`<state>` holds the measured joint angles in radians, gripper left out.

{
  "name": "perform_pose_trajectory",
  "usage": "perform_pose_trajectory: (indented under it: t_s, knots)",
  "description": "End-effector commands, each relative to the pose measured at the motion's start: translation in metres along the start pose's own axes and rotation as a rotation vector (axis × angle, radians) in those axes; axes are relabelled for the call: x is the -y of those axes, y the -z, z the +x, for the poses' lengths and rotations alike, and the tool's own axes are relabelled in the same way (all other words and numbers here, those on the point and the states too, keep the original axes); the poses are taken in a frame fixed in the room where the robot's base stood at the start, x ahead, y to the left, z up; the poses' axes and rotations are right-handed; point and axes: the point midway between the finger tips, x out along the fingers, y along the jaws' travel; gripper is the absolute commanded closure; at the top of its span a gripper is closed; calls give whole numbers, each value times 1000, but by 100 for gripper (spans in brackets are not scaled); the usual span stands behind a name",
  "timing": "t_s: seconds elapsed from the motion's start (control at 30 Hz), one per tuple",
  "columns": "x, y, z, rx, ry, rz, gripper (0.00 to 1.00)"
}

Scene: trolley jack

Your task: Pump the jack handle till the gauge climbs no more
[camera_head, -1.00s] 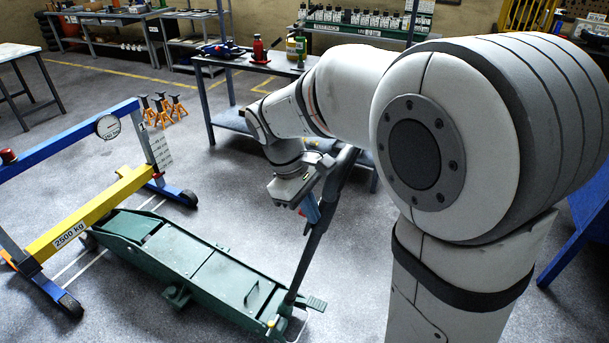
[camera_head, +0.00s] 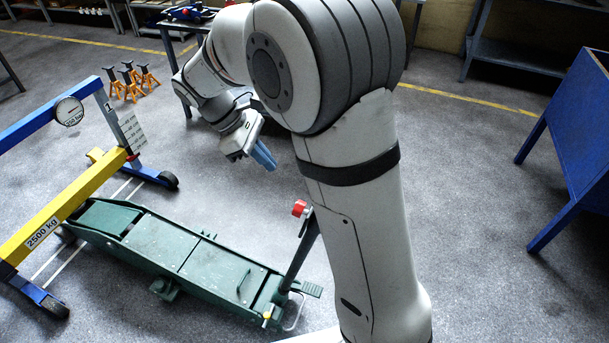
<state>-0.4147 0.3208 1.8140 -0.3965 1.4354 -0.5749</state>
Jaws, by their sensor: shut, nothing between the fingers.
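The green trolley jack (camera_head: 190,255) stands on the floor, with its far end beneath the yellow beam (camera_head: 70,208) marked 2500 kg. Its dark handle (camera_head: 301,250) rises from the near end, leaning right. The handle's upper part passes behind my arm. A red knob (camera_head: 299,208) shows beside the visible upper handle. The round white gauge (camera_head: 69,111) hangs on the blue frame at left; its reading is too small to make out. My gripper (camera_head: 265,158) has blue fingers, is shut and empty, and is above and left of the handle, apart from it.
Orange stands (camera_head: 132,83) are on the floor behind the frame. A workbench (camera_head: 180,42) stands behind my arm and a blue bench (camera_head: 580,140) at right. The floor between my arm and the blue bench is clear.

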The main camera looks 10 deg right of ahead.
Motion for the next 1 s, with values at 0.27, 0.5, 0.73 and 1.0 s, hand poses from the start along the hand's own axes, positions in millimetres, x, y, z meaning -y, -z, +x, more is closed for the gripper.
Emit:
perform_pose_trajectory:
  t_s: [0.27, 0.5, 0.73, 1.0]
  knots:
    - [0, 0, 0, 0, 1, 2, 100]
    - [-1, -1, 14, 1, 3, 4, 100]
    - [0, -2, 59, 4, 6, 4, 100]
    - [-1, -11, 108, 0, 4, 7, 100]
